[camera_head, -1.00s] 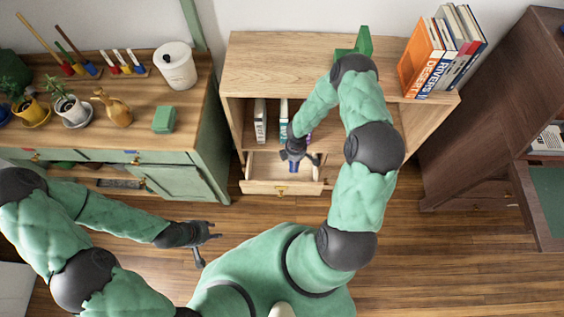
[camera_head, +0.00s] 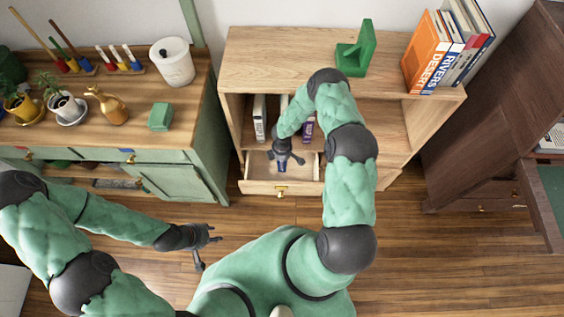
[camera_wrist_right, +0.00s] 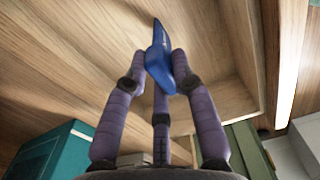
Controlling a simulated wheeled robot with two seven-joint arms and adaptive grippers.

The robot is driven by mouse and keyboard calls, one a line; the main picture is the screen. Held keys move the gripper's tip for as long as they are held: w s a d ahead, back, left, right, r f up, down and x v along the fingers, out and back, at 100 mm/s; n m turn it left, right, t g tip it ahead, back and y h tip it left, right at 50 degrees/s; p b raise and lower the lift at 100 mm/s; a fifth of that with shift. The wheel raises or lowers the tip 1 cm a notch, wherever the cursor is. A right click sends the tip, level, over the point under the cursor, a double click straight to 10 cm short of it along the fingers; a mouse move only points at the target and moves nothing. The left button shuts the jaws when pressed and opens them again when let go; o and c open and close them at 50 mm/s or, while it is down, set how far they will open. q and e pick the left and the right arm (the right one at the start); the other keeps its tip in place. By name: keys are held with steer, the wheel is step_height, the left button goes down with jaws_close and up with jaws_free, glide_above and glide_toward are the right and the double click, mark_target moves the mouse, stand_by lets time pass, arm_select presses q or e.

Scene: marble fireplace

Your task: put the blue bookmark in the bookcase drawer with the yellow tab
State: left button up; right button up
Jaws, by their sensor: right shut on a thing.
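The bookcase drawer (camera_head: 252,187) is pulled open, with a small yellow tab (camera_head: 281,193) on its front. My right gripper (camera_head: 283,163) is over the open drawer. It is shut on the blue bookmark (camera_head: 282,166), which lies low at the fingertips, partly hidden by the hand. In the right wrist view the blue bookmark (camera_wrist_right: 158,62) is pinched between the purple fingers (camera_wrist_right: 163,75), with pale wood behind it. I cannot tell whether it touches the drawer floor. My left gripper (camera_head: 207,248) is open and empty above the wooden floor.
The wooden bookcase (camera_head: 290,60) has upright books on its shelf above the drawer. On its top stand a green bookend (camera_head: 362,50) and a row of books (camera_head: 428,65).

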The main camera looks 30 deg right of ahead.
steer(key=shift+f, duration=0.1)
steer(key=shift+f, duration=0.1)
steer(key=shift+f, duration=0.1)
steer(key=o, duration=0.9)
steer(key=shift+r, duration=0.2)
